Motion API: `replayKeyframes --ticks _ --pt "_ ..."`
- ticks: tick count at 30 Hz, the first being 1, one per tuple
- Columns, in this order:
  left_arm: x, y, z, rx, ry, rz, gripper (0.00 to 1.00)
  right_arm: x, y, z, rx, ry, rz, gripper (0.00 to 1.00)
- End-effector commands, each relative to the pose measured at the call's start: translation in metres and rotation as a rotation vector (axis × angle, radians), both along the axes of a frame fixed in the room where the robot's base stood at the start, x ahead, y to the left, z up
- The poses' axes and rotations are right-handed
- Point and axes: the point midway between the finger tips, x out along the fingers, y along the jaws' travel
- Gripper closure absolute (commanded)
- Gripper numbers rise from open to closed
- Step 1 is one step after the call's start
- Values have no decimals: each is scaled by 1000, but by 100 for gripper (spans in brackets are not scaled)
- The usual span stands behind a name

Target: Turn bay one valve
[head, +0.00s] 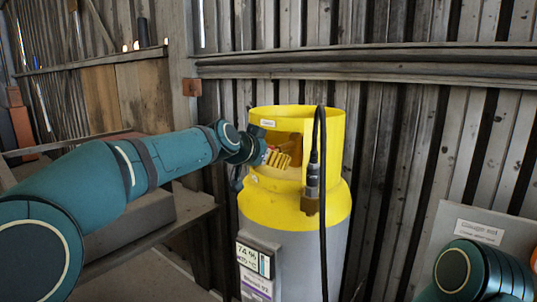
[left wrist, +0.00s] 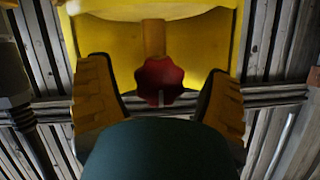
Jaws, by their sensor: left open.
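A grey cylinder tank (head: 300,248) with a yellow top and a cut-open yellow collar (head: 328,128) stands upright at the centre of the head view. A red lobed valve knob (left wrist: 160,79) on a brass-coloured stem shows in the left wrist view, inside the yellow collar. My left gripper (head: 279,159) is at the collar's opening. In the left wrist view its yellow fingers (left wrist: 160,95) are spread apart, one on each side of the knob, with gaps between. I cannot make out the knob in the head view. My right gripper is out of view.
A black hose (head: 322,205) with a metal connector (head: 312,180) hangs down the tank's front, right of my left gripper. A wooden bench (head: 150,225) lies under my left arm. A sign (head: 479,232) stands at right.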

Motion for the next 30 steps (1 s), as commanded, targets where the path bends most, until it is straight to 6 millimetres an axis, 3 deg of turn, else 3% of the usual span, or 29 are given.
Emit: replayKeyframes --ticks 10,11,16,30 --pt "3 -2 -2 0 0 0 20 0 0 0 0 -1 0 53" --pt "3 -2 -2 0 0 0 27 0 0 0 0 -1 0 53" --pt "3 -2 -2 0 0 0 87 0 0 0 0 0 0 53" --pt "3 -1 -2 -70 49 0 89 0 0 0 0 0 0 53"
